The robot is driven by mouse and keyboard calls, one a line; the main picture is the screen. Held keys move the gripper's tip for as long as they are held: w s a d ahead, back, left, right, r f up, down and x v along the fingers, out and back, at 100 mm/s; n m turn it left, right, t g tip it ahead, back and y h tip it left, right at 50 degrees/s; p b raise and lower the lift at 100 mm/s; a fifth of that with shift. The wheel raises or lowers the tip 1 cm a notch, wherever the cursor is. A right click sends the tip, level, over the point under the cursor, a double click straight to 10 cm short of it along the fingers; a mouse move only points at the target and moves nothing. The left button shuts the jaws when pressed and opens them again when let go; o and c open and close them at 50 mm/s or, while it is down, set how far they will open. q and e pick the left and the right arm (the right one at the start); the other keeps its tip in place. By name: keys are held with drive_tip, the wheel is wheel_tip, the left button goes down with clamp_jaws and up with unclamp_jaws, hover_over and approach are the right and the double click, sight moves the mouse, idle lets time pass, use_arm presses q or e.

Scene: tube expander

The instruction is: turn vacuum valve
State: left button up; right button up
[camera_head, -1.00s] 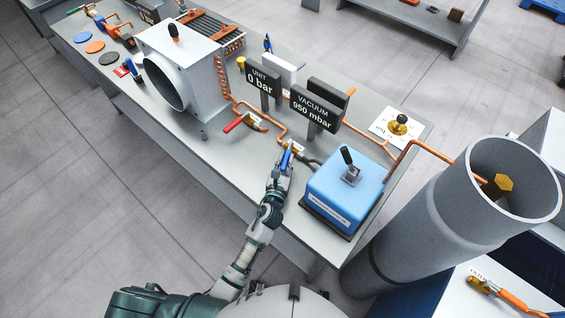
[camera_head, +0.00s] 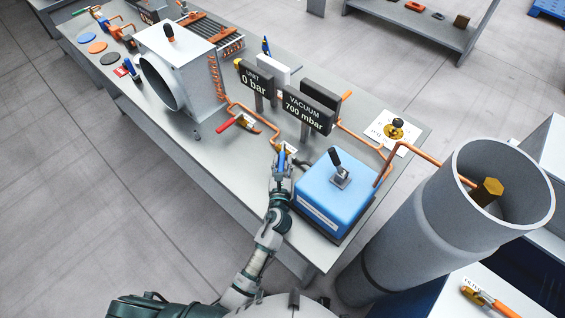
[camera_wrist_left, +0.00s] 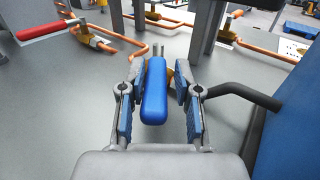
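The vacuum valve's blue handle (camera_head: 281,160) stands at the front of the bench, left of the blue pump box. In the left wrist view, the handle (camera_wrist_left: 154,92) points toward me, with brass behind it. My left gripper (camera_head: 281,170) is at the handle. In the left wrist view, the blue-padded fingers of this gripper (camera_wrist_left: 158,76) stand on both sides of the handle, with narrow gaps visible. The vacuum display (camera_head: 308,111) reads 700 mbar; the unit display (camera_head: 256,80) reads 0 bar. My right gripper is not in view.
The blue pump box (camera_head: 335,190) stands close to the right of my left gripper. A black hose (camera_wrist_left: 240,92) runs beside the right finger. A red-handled valve (camera_head: 235,122) and copper pipes lie behind left. A large grey cylinder (camera_head: 440,225) stands right.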

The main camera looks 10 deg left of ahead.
use_arm(q)
drive_tip(key=shift+o, duration=0.3)
drive_tip(key=shift+d, duration=0.2)
drive_tip(key=shift+a, duration=0.35)
drive_tip(key=shift+s+f, duration=0.1)
drive_tip(key=shift+s, duration=0.3)
drive_tip(key=s, duration=0.5)
drive_tip(key=shift+s+d, duration=0.25)
drive_tip(key=shift+d, duration=0.1)
drive_tip(key=shift+s+d, duration=0.25)
drive_tip(key=shift+s, duration=0.25)
